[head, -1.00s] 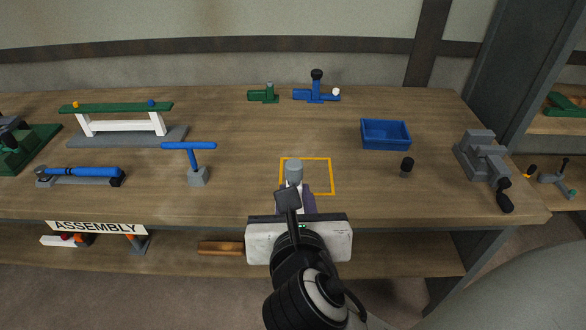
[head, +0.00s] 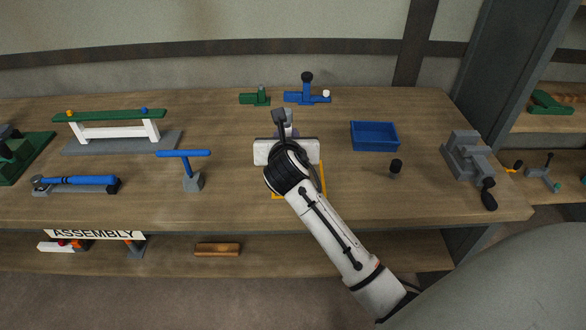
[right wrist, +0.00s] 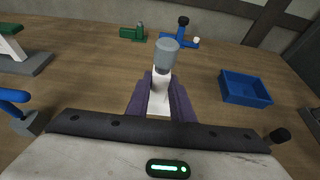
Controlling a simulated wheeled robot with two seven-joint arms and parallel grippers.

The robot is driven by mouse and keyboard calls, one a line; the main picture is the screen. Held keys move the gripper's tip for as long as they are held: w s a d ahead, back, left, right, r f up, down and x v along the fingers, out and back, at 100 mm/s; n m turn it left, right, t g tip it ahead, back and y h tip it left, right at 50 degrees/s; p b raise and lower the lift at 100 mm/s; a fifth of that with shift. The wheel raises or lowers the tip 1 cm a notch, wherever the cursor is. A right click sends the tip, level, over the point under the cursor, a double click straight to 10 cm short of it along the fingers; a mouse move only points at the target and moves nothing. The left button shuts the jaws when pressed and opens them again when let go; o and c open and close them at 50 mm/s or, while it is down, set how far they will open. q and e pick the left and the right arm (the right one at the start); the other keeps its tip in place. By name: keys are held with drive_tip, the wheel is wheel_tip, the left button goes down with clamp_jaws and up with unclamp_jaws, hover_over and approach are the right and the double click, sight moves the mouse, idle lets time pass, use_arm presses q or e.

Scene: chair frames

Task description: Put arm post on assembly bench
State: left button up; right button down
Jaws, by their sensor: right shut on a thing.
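The arm post (right wrist: 165,60), a white piece with a grey cylindrical top, stands upright between the purple fingers of my right gripper (right wrist: 162,98) in the right wrist view. The right gripper (head: 287,122) is shut on it. In the head view my wrist hides most of the post, and it is over the assembly bench (head: 240,205). I cannot tell whether the post's foot touches the bench top. My left gripper is not in view.
A yellow square outline (head: 323,180) is partly under my arm. A blue tray (head: 375,137) and a black-knobbed peg (head: 396,168) are to the right, a grey vise (head: 467,160) farther right. A blue T-handled tool (head: 187,168) is left. Blue and green fixtures stand behind.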

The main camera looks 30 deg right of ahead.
wheel_tip(320, 180, down, 8)
drive_tip(key=shift+r+b, duration=0.1)
drive_tip(key=shift+b, duration=0.55)
drive_tip(key=c, duration=1.6)
unclamp_jaws()
drive_tip(key=shift+f, duration=0.2)
drive_tip(key=shift+o, duration=0.2)
drive_tip(key=shift+a+r, duration=0.1)
drive_tip(key=shift+s+a+r, duration=0.15)
drive_tip(key=shift+s+r, duration=0.05)
drive_tip(key=shift+s, duration=0.1)
drive_tip(key=v, duration=0.6)
drive_tip(key=shift+s+a+r+p, duration=0.1)
drive_tip(key=shift+s+a+p, duration=0.1)
drive_tip(key=shift+s+p, duration=0.2)
